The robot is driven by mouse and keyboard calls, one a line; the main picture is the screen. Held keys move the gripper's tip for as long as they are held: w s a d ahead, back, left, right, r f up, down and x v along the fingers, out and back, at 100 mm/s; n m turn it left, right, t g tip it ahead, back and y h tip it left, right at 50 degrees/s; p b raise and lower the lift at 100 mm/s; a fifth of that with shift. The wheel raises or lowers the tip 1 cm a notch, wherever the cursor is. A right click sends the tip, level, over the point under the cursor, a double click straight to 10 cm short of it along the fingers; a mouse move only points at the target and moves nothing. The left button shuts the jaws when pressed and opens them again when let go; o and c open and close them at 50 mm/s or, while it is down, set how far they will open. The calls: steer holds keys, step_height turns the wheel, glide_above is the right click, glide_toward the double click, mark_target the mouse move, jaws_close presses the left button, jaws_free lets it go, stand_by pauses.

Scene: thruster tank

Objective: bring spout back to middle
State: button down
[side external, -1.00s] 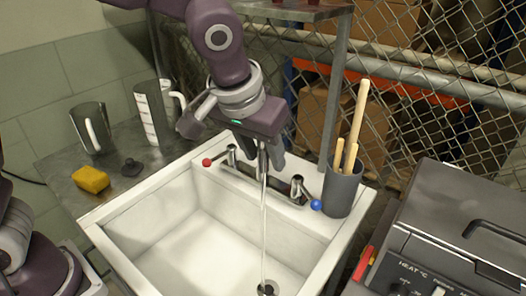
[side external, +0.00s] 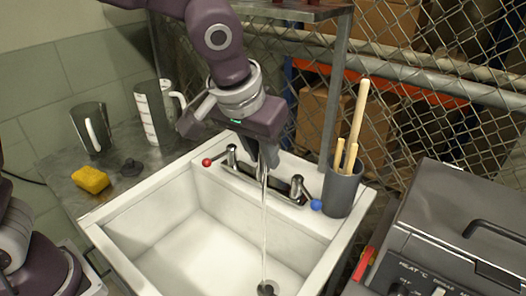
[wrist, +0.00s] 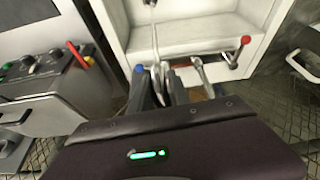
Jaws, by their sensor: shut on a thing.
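The sink (side external: 160,240) is a white basin with a faucet on its back ledge. The spout (side external: 263,172) is at the faucet's middle, partly hidden by my gripper, and a thin stream of water (side external: 263,230) falls from it to the drain (side external: 267,288). My gripper (side external: 262,155) is above the faucet with its fingers pointing down, shut on the spout. In the wrist view the fingers (wrist: 160,88) are close together around the spout (wrist: 158,72), with the basin (wrist: 185,40) beyond. The red-ended handle (side external: 207,162) and the blue-ended handle (side external: 316,205) are on either side.
A grey cup with wooden sticks (side external: 343,190) stands by the sink's right back corner. A grey heater box (side external: 450,225) is at the right. A shelf post (side external: 335,90) rises behind.

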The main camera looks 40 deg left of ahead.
stand_by(0.8)
steer(key=shift+s+a, duration=0.3)
steer(key=shift+a, duration=0.05)
steer(key=s+a+m+h, duration=0.1)
steer(key=s+a+m, duration=0.2)
steer(key=a, duration=0.9)
steer(key=shift+s+a, duration=0.3)
steer(key=shift+s, duration=0.1)
steer(key=shift+r, duration=0.1)
steer(key=c, duration=1.3)
jaws_free()
